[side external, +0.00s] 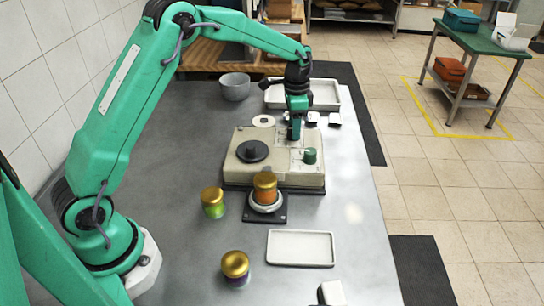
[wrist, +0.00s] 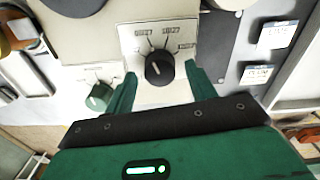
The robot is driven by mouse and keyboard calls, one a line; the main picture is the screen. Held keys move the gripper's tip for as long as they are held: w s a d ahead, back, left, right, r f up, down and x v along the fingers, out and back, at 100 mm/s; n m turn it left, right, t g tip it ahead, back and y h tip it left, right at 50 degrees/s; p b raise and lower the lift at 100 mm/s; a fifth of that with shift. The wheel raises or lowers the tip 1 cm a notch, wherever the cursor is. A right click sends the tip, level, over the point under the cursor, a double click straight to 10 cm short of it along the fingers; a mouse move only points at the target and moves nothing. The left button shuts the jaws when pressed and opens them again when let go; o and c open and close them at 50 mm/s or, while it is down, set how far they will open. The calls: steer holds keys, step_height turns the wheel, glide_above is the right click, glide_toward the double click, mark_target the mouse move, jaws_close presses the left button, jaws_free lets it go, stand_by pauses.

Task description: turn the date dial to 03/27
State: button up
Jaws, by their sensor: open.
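The date dial (wrist: 158,68) is a black knob on a pale plate, with several small labels in an arc above it in the wrist view. A light pointer mark shows on the knob, tilted up and left; the label dates are too small to read surely. My gripper (wrist: 160,72) is open, with one green finger on each side of the dial and gaps between fingers and knob. In the side external view, my gripper (side external: 296,132) points down over the back right of the beige machine (side external: 240,172) and hides the dial.
A green knob (side external: 310,156) stands in front of the dial on the machine; a black round plate (side external: 252,151) lies left. A gold-lidded jar (side external: 265,188) sits on a stand in front. More jars (side external: 213,202) and a white tray (side external: 301,248) are nearer.

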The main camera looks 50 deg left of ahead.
steer(key=shift+f, duration=0.2)
steer(key=c, duration=1)
steer(key=shift+n, duration=0.3)
steer(key=n, duration=0.3)
steer(key=shift+r+n, duration=0.1)
steer(key=shift+n, duration=2)
